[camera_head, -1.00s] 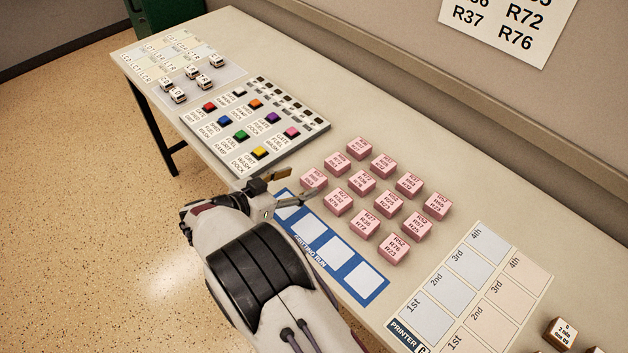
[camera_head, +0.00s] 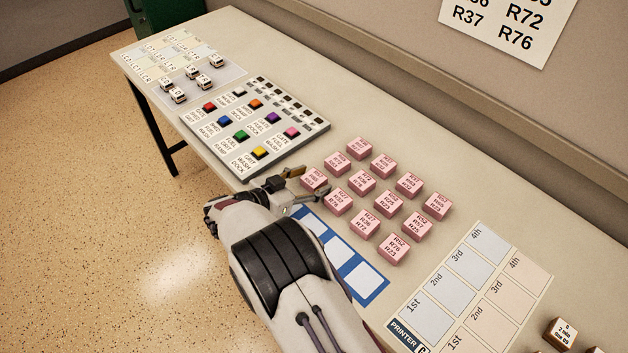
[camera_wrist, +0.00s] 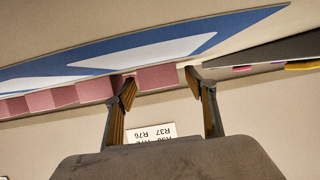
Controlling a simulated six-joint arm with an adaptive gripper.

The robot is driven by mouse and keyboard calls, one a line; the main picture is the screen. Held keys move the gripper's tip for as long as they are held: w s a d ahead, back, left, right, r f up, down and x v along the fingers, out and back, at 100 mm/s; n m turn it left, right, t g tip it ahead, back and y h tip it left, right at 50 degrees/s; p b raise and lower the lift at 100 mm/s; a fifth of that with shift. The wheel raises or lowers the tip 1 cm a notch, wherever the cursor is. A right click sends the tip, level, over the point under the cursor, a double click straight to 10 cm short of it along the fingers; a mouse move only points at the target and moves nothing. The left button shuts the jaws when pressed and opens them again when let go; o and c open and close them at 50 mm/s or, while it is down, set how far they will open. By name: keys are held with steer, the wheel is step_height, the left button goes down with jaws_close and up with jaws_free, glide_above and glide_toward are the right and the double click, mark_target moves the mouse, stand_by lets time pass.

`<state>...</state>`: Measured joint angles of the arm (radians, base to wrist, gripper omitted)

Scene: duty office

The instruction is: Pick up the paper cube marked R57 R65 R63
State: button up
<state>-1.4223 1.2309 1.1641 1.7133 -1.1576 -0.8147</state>
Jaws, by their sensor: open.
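Several pink paper cubes stand in a slanted block of rows on the table. The leftmost cube (camera_head: 314,177) is the one closest to my gripper; its printed lines are too small to read surely. My gripper (camera_head: 308,183) is open, with its two fingers at the near side of this cube, one toward each side. In the wrist view my gripper (camera_wrist: 160,84) shows open, and a pink cube (camera_wrist: 157,77) appears in the gap between the fingertips. I cannot tell whether the fingers touch it. The markings on the other cubes are also small.
The neighbouring cubes (camera_head: 338,201) stand close to the right. A blue-framed strip (camera_head: 372,291) lies partly under my arm. A button panel (camera_head: 250,125) is to the left, a printer sheet (camera_head: 470,285) to the right. A wall rises behind the table.

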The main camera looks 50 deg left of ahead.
mark_target(310, 181)
steer(key=shift+c, duration=0.5)
steer(key=c, duration=1.1)
steer(key=shift+r, duration=0.15)
steer(key=shift+r, duration=4.9)
